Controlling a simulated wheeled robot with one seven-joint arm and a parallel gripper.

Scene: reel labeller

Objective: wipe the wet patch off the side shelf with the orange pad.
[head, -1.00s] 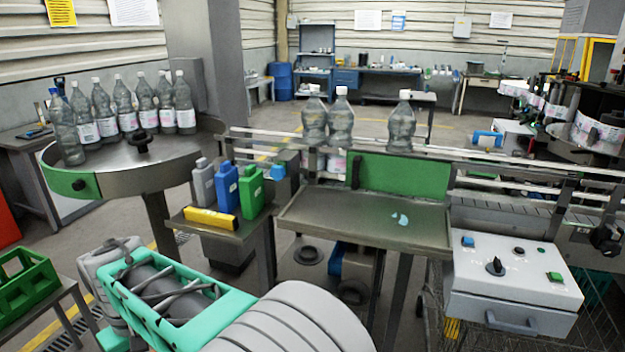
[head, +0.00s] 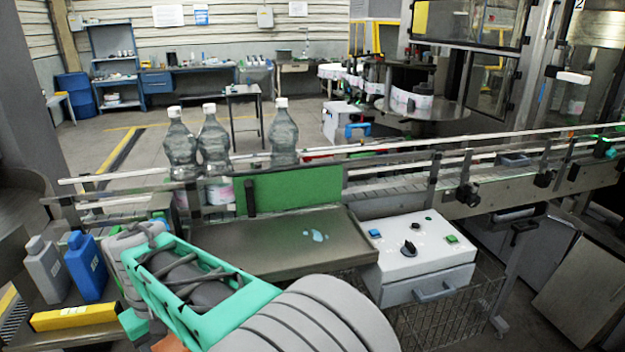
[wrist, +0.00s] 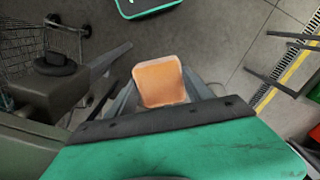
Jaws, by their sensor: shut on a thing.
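The orange pad (wrist: 158,82) is in my gripper (wrist: 160,98), held between the two grey fingers in the wrist view. A bit of orange (head: 172,343) shows at the bottom edge of the head view, below my arm. The side shelf (head: 240,258) is a grey metal tray in front of the conveyor's green panel. The wet patch (head: 315,236) is a few pale blue blots on its right part. My arm covers the shelf's left front in the head view. The pad is apart from the shelf, over the floor.
A white control box (head: 420,255) with knobs and buttons adjoins the shelf's right end. Clear bottles (head: 214,140) stand on the conveyor behind.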

